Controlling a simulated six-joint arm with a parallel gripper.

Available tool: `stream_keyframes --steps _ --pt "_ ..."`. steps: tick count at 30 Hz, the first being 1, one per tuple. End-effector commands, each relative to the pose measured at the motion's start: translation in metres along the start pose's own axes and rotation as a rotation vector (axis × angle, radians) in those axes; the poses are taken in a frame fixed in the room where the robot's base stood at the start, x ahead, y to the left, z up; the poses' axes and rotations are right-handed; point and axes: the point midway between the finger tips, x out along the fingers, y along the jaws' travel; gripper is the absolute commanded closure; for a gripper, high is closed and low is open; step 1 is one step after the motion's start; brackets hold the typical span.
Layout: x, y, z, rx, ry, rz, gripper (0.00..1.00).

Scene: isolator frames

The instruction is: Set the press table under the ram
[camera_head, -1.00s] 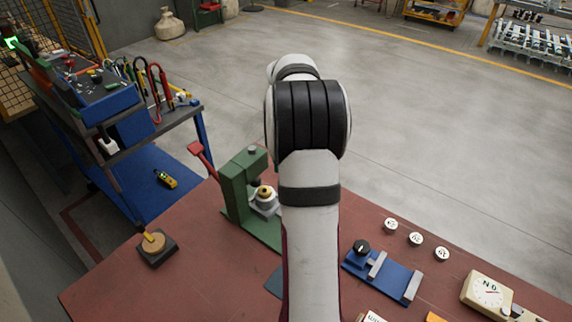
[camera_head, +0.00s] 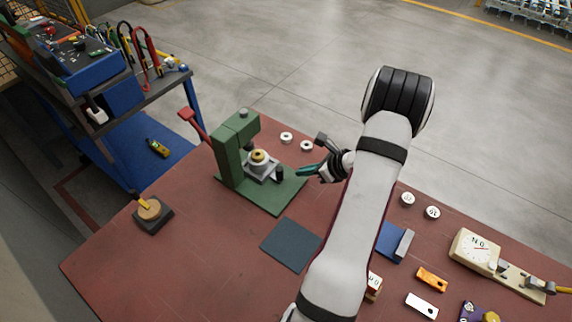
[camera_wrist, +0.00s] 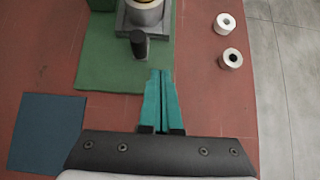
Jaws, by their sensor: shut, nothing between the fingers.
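The green press (camera_head: 229,160) stands on the bench with its red lever (camera_head: 192,125) up to the left. Its grey table (camera_head: 265,173) carries a grey cylinder with a brass top (camera_head: 258,157). A dark upright knob (camera_head: 279,174) stands at the table's near right corner. The brass top shows outside the press head; its exact offset from the ram is unclear. My gripper (camera_head: 300,172), with teal fingers, is shut and empty, to the right of the knob. In the wrist view, the fingertips (camera_wrist: 160,72) point toward the table, slightly right of and short of the knob (camera_wrist: 139,45), apart from it.
A dark blue-grey mat (camera_head: 291,245) lies in front of the press base. Two white rings (camera_head: 296,141) lie behind my gripper. A wooden-topped block (camera_head: 153,213) sits at left. A blue fixture (camera_head: 392,241), a dial box (camera_head: 475,250) and small parts lie at right.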

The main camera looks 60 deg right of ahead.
Motion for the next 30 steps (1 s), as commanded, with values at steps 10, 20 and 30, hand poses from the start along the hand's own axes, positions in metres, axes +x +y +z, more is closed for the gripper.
stream_keyframes --steps 10,20,30 --pt "0.053 0.001 0.022 -0.004 0.000 0.002 1.00" --pt "0.059 0.000 0.029 -0.003 0.000 0.001 1.00" --pt "0.074 0.000 0.044 -0.006 0.000 0.002 1.00"
